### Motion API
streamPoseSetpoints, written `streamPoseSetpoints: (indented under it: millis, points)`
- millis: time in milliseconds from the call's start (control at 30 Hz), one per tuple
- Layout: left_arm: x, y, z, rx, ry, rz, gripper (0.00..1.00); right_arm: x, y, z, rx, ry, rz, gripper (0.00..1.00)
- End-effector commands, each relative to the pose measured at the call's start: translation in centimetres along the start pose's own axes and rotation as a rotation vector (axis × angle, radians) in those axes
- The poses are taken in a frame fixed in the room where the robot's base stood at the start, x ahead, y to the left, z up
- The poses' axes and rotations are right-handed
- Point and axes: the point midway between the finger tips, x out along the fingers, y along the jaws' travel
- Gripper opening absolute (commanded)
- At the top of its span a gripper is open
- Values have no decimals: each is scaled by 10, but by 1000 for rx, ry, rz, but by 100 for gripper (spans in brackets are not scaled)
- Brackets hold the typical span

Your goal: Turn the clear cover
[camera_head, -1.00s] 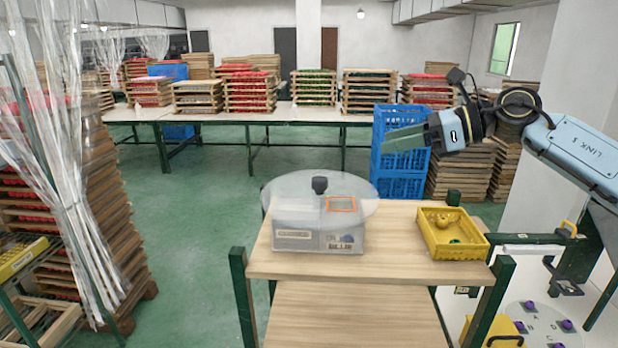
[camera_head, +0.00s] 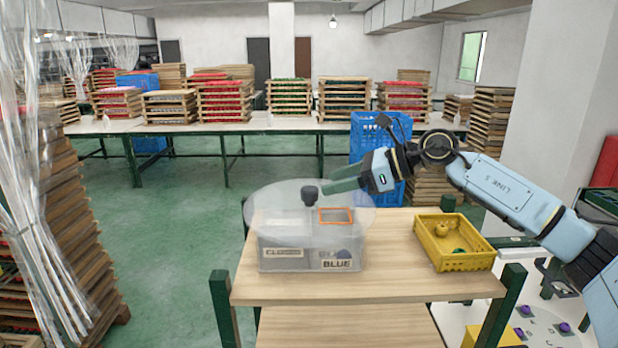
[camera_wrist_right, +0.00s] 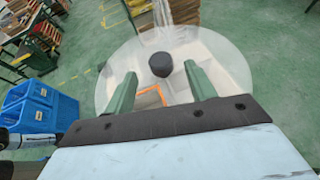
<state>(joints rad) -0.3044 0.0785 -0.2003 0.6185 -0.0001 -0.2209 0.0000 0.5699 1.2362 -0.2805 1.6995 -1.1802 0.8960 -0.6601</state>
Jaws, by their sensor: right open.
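The clear round cover (camera_head: 270,205) lies on top of a grey box (camera_head: 300,262) with a "BLUE" label. A black knob (camera_head: 309,194) stands up at its middle, and an orange-edged rectangle (camera_head: 335,216) shows right of the knob. My right gripper (camera_head: 330,188) is open at knob height, its green fingers reaching from the right towards the knob. In the right wrist view the black knob (camera_wrist_right: 161,64) is ahead of and between the two open fingers (camera_wrist_right: 162,85), not gripped. Contact cannot be told. My left gripper is not in view.
A yellow crate (camera_head: 428,246) with yellow and green items stands on the right of the wooden table (camera_head: 400,283). Blue crates (camera_head: 365,140) stand behind the table. Stacked trays and a clear plastic curtain (camera_head: 40,200) are at the left.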

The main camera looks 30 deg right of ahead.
Motion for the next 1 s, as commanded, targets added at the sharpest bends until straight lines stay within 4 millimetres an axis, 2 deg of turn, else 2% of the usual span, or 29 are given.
streamPoseSetpoints:
  millis: [33, 200, 333, 500, 767, 1000]
  points:
    - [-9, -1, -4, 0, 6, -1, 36, 10, 1, 5, 1, -4, 5, 55]
    - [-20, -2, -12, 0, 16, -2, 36, 41, 1, 4, 0, -2, 3, 55]
    - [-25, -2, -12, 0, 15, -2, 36, 57, 1, 1, 2, -1, 2, 55]
    - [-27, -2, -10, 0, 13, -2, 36, 66, 1, 0, 0, 0, 0, 55]
    - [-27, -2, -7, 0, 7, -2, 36, 67, 0, -1, 0, 1, 0, 55]
    - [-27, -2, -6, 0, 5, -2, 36, 67, 0, -1, 0, 1, 0, 25]
